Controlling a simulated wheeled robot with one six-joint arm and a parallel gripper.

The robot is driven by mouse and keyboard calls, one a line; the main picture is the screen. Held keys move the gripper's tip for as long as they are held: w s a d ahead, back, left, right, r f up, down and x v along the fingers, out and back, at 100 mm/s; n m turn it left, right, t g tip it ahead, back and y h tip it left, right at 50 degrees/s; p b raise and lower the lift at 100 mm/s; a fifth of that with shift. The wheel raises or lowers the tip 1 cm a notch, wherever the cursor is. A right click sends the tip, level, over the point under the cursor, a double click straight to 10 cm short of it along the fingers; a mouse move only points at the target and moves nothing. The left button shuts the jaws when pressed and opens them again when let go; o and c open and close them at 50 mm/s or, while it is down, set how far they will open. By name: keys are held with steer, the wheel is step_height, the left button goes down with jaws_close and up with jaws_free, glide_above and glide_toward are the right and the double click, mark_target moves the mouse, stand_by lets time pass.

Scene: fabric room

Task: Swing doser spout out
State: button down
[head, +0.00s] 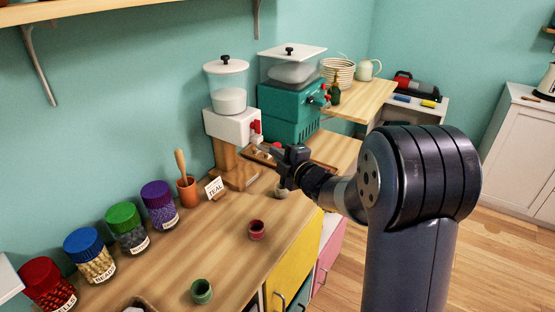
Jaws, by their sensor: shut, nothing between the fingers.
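A white doser (232,126) with a clear round canister of white material stands on a wooden block at the back of the counter. A small red part (256,126), perhaps its spout or handle, sticks out at its right side. A larger teal doser (288,113) stands behind and to the right, with a red and teal fitting (319,97) on its right side. My gripper (262,152) is shut and empty, pointing left just below and right of the white doser's red part. I cannot tell whether it touches anything there. The gripper and arm hide part of the counter behind them.
A red cup (257,230) and a green cup (202,291) stand on the wooden counter (215,245). Open counter lies between them.

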steer(key=w+d+v, duration=0.1)
steer(key=v, duration=0.9)
steer(key=shift+d+b, duration=0.3)
steer(key=shift+b, duration=0.05)
steer(key=shift+a+r, duration=0.1)
steer(key=shift+r, duration=0.05)
